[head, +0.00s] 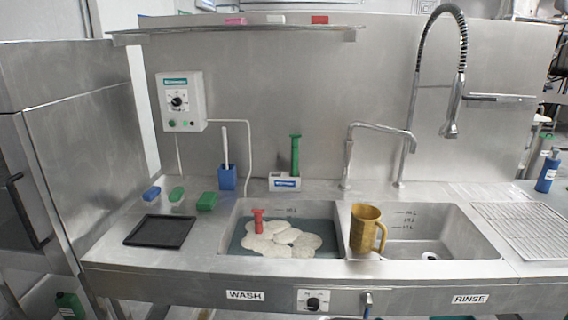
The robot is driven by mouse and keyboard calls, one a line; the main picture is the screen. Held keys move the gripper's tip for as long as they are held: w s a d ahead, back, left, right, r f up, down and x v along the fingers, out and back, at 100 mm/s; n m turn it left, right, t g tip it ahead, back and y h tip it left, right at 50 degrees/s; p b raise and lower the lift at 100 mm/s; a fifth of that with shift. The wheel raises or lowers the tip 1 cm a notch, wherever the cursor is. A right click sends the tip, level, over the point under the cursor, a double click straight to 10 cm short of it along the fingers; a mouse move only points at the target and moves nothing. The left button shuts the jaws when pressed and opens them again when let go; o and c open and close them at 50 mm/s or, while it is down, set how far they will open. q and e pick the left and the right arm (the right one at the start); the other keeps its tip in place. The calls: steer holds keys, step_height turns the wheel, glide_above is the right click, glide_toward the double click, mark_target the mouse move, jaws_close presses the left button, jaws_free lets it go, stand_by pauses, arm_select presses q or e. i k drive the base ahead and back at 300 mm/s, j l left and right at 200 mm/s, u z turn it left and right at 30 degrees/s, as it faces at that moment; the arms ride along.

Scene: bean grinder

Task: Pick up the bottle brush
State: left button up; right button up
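Two upright tools stand on the steel counter behind the wash basin. One is a white stick (225,143) rising from a blue square holder (227,178). The other is a green cylindrical tool (295,154) standing in a white and blue base (284,182). I cannot tell for certain which of them is the bottle brush; the lower part of each is hidden in its holder. Neither of my grippers is in view.
The wash basin (232,222) holds foamy water and a red upright piece (258,221). A brown mug (363,228) stands by the divider beside the rinse basin (468,238). A black tray (160,231), sponges (207,201), tap (349,150) and spray hose (451,128) surround them.

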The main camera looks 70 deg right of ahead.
mark_target(224, 134)
steer(key=z, duration=1.85)
